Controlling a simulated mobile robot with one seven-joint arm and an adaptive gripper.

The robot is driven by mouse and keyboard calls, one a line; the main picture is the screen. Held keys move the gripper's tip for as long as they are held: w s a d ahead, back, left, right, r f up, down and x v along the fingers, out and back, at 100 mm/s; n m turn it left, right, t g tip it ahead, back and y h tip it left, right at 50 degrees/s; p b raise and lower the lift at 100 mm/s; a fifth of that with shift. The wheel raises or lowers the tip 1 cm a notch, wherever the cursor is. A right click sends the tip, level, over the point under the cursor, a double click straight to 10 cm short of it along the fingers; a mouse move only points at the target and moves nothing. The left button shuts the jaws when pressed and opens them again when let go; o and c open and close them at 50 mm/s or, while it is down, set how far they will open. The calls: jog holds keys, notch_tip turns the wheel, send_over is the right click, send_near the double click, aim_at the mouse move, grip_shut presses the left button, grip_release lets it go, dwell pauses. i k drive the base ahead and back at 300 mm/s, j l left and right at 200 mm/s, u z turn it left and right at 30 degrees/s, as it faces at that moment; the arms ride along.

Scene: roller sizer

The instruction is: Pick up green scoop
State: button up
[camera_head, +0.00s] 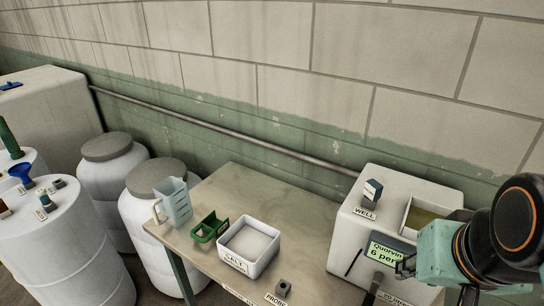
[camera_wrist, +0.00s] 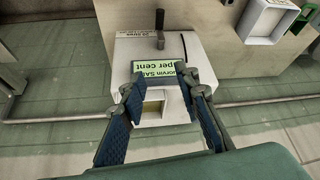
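The green scoop (camera_head: 209,228) lies on the table, just left of a white tub labelled SALT (camera_head: 249,246). A bit of green at the top right of the wrist view (camera_wrist: 304,18) looks like the scoop, cut off by the frame edge. My gripper (camera_wrist: 157,82) is open, with its two blue-padded fingers apart and nothing between them. It hangs over the white machine with the green display, well to the right of the scoop. In the head view my arm covers part of that machine at the right edge.
A clear measuring jug (camera_head: 173,201) stands close behind and left of the scoop. A PROBE holder (camera_head: 283,288) sits near the table's front. White drums (camera_head: 111,167) fill the left. A wall pipe (camera_head: 240,134) runs behind.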

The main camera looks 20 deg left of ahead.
aim_at(212, 226)
jog(key=u, duration=1.2)
jog(key=k+u, duration=0.1)
jog(key=k+l+z, duration=0.1)
jog(key=k+z, duration=0.2)
jog(key=z, duration=0.15)
jog(key=k+l+z, duration=0.2)
jog(key=k+z, duration=0.2)
jog(key=i, duration=0.05)
